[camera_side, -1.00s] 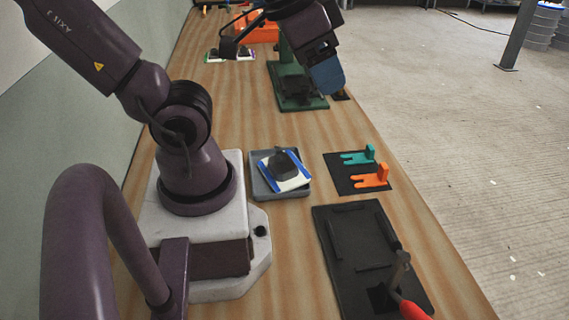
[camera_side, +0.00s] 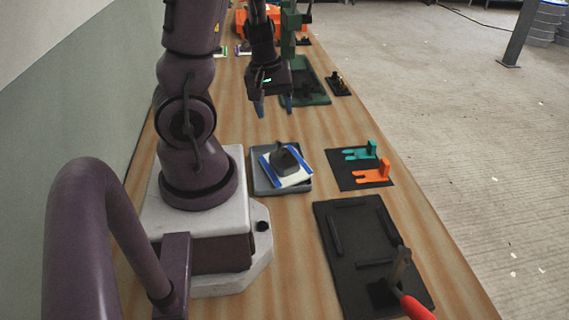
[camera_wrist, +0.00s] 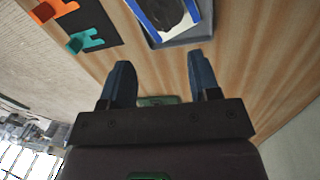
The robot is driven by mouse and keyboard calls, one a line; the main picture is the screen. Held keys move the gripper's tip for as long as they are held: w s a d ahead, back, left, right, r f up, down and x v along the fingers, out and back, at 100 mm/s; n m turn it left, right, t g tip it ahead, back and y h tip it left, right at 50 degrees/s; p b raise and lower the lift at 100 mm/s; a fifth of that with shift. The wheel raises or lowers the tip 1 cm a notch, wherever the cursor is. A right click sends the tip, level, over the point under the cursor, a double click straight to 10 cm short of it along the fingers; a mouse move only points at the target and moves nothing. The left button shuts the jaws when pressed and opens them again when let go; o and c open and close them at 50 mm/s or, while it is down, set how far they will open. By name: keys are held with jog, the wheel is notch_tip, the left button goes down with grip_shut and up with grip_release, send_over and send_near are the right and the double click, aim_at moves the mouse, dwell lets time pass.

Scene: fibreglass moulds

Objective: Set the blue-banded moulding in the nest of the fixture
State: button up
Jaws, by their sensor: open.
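The blue-banded moulding (camera_side: 298,179), a white plate with blue edges and a dark raised block on top, lies askew in a grey tray (camera_side: 261,183) right of my base. In the wrist view the moulding (camera_wrist: 146,17) shows at the top edge, partly cut off. The fixture (camera_side: 350,283) is a black plate at front right, with low rails around its nest (camera_side: 357,236) and a red-handled clamp (camera_side: 413,305). The nest is empty. My gripper (camera_side: 273,105) is open and empty, above the table and behind the tray; its fingers also show in the wrist view (camera_wrist: 160,70).
Behind my gripper stand a green press (camera_side: 316,92), a small black block (camera_side: 338,84), an orange bin (camera_side: 240,22) and other banded plates (camera_side: 243,49).

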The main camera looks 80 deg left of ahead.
aim_at(281, 148)
jog(key=f, duration=0.4)
jog(key=w+f, duration=0.1)
jog(key=f, duration=0.1)
jog(key=shift+d+f, duration=0.15)
jog(key=shift+f, duration=0.05)
jog(key=shift+d+f, duration=0.15)
jog(key=shift+f, duration=0.8)
jog(key=shift+d+f, duration=0.1)
jog(key=shift+f, duration=0.8)
jog(key=shift+w+f, duration=0.25)
jog(key=shift+f, duration=0.5)
jog(key=shift+c, duration=0.4)
grip_shut()
